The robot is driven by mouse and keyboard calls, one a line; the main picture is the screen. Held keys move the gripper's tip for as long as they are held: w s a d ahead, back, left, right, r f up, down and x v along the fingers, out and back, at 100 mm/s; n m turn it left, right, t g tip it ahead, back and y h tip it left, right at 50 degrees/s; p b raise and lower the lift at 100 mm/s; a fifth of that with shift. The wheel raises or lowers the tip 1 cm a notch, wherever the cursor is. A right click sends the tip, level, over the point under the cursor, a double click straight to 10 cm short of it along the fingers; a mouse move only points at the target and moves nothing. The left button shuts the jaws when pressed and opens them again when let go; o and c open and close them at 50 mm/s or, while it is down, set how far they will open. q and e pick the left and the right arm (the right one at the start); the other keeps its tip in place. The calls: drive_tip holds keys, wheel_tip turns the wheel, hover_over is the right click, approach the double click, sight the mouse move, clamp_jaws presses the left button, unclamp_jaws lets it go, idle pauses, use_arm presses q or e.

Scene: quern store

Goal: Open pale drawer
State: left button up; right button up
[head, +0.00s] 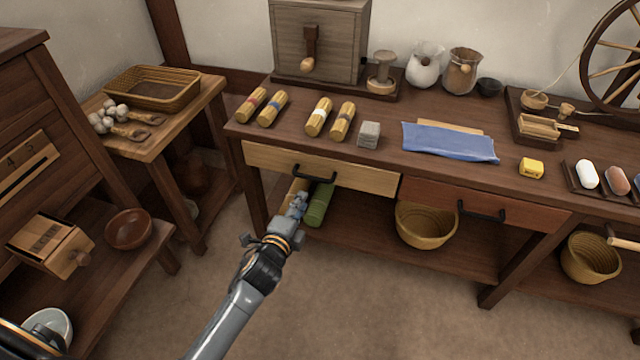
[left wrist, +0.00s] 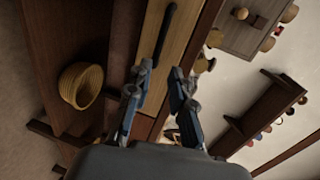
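The pale drawer (head: 350,176) is the light wooden front under the left part of the bench, with a black bar handle (head: 313,173). Its front looks flush with the bench, so it appears closed. My left gripper (head: 298,203) is just below and in front of the handle, apart from it. In the left wrist view my left gripper (left wrist: 161,78) has its two fingers spread with nothing between them. There the pale drawer (left wrist: 182,40) and its dark handle (left wrist: 165,34) lie beyond the fingertips. My right gripper is not in view.
A reddish drawer (head: 535,215) with a black handle is to the right. Under the bench are a green roll (head: 319,204) and a woven basket (head: 426,226). Yellow bundles, a grey block (head: 369,134) and a blue cloth (head: 450,142) lie on top. Floor in front is clear.

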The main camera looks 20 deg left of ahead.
sight(315, 177)
use_arm(q)
drive_tip(key=shift+b+x, duration=1.5)
drive_tip(key=shift+x, duration=4.7)
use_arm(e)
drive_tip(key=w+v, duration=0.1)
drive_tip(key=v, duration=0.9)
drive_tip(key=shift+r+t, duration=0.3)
use_arm(q)
drive_tip(key=shift+c, duration=0.2)
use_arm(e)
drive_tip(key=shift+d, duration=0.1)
use_arm(q)
clamp_jaws()
